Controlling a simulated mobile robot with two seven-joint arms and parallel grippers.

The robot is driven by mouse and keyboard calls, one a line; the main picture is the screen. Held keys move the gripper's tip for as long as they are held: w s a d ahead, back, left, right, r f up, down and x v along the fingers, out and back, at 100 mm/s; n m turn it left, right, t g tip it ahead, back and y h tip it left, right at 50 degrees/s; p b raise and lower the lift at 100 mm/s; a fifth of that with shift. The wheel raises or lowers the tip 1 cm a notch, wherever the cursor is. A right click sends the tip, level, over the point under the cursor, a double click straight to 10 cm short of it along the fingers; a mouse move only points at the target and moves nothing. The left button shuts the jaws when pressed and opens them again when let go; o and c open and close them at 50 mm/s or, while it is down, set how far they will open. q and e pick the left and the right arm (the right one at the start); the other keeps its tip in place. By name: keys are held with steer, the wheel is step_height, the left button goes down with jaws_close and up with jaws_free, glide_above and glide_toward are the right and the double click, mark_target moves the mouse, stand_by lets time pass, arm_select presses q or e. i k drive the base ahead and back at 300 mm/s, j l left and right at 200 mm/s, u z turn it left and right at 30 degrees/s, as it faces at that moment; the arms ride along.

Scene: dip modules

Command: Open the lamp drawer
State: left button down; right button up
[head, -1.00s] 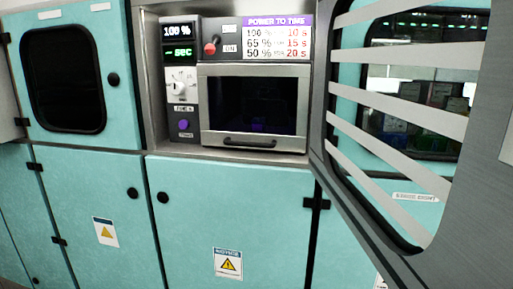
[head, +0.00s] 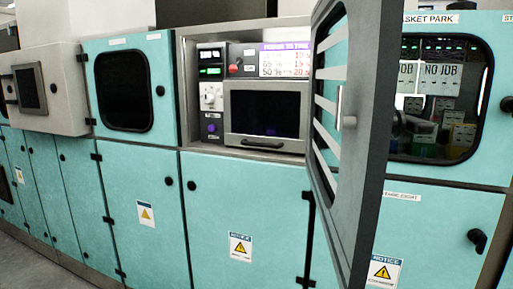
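The lamp drawer (head: 264,113) is a grey-framed front with a dark window, set in an open bay of the teal cabinet wall. It looks shut. Its dark bar handle (head: 262,144) runs along the lower edge. A red switch (head: 235,68) sits above the drawer. Neither of my grippers shows in the head view.
A grey slatted door (head: 362,140) stands swung open at the bay's right side, jutting toward me. Teal cupboards with black knobs line the wall below. A windowed bay (head: 436,95) is at right. A grey panel box (head: 42,90) protrudes at far left.

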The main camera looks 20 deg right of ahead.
mark_target(255, 137)
steer(key=k+u, duration=0.1)
steer(key=u, duration=1.1)
steer(key=k+l+u, duration=0.1)
steer(key=l, duration=0.3)
steer(key=l+u, duration=0.1)
steer(key=l, duration=0.3)
steer(key=k+l, duration=0.1)
steer(key=l, duration=0.5)
steer(key=k+l, duration=0.15)
steer(key=l, duration=0.1)
